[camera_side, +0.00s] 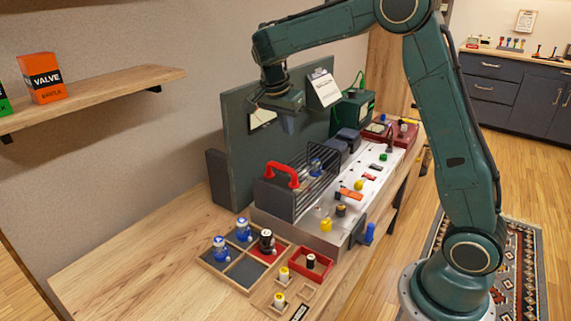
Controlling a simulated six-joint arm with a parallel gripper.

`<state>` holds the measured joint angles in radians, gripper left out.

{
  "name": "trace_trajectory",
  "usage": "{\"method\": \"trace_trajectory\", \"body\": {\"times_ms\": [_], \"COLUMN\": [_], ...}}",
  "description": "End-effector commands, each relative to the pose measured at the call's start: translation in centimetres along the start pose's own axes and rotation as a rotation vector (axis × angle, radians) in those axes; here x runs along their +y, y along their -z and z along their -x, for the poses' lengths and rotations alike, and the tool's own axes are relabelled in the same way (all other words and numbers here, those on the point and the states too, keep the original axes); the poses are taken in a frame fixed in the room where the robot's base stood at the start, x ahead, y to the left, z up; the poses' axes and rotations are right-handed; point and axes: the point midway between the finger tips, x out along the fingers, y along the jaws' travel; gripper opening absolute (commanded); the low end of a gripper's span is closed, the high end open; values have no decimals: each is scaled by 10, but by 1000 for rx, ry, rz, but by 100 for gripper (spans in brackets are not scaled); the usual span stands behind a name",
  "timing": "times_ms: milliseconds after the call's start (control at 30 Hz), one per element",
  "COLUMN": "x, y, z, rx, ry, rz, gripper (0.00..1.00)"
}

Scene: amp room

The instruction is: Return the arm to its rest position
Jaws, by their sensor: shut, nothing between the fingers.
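My gripper (288,122) hangs at the end of my green arm, in front of the upright dark green panel and above the amplifier chassis (327,232). It points down and is shut, with nothing held. It is clear of the red handle (281,172) and the dark cage (318,163) below it. My arm arches from its base at the lower right, up and over to the left.
A wooden tray (222,268) with blue and dark parts sits on the bench (130,272), beside a small red tray (297,262). A shelf (95,95) with an orange valve box (42,78) is at left. The bench's left part is clear.

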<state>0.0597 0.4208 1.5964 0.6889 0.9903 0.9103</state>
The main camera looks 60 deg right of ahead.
Motion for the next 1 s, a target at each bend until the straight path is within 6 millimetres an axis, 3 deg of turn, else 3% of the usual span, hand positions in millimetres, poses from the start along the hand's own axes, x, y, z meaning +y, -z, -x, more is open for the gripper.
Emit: {"method": "trace_trajectory", "body": {"times_ms": [567, 767, 1000], "x": [6, 24, 62], "y": [0, -2, -9], "z": [20, 40, 70], "rx": [-5, -18, -33], "ry": [15, 62, 152], "rz": [34, 147, 359], "gripper": [0, 0, 0]}}
